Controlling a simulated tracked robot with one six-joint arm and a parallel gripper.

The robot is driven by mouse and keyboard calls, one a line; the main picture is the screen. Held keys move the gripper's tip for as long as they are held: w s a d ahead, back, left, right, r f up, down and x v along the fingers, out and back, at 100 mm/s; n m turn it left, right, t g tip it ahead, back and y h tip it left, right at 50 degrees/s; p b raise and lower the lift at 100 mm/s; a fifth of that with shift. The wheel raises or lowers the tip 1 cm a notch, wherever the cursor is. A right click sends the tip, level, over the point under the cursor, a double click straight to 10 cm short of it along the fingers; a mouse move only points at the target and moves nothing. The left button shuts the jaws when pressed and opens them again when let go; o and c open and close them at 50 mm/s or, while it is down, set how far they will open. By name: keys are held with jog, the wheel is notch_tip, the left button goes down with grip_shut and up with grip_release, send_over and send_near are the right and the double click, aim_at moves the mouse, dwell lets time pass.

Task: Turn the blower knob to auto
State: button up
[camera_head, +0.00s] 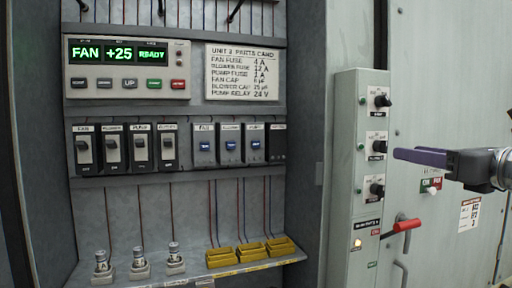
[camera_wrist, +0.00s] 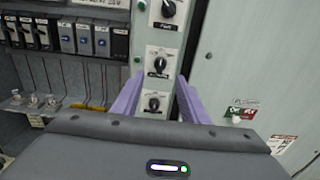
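Three black rotary knobs sit one above another on a narrow grey-green panel (camera_head: 345,150). The middle knob (camera_head: 379,146) has a label that looks like "BLOWER", too small to read surely; in the wrist view this knob (camera_wrist: 160,64) lies between the lines of my fingers. The top knob (camera_head: 382,100) and bottom knob (camera_head: 377,189) have their own plates. I cannot tell which mark each points to. My gripper (camera_head: 397,154) has purple fingers just right of the middle knob, apparently not touching it. In the wrist view my gripper (camera_wrist: 159,88) is open and empty.
A red-handled lever (camera_head: 406,226) sticks out below the knobs. A green and red switch (camera_head: 431,186) is on the right door. The open cabinet at left holds a display (camera_head: 127,67) reading "FAN +25 READY", breakers (camera_head: 112,150), fuses (camera_head: 138,264) and yellow holders (camera_head: 251,252).

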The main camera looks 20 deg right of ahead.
aim_at(386, 149)
jog(key=shift+w+a, duration=0.15)
jog(key=shift+w, duration=3.6)
jog(key=shift+c, duration=0.5)
grip_shut()
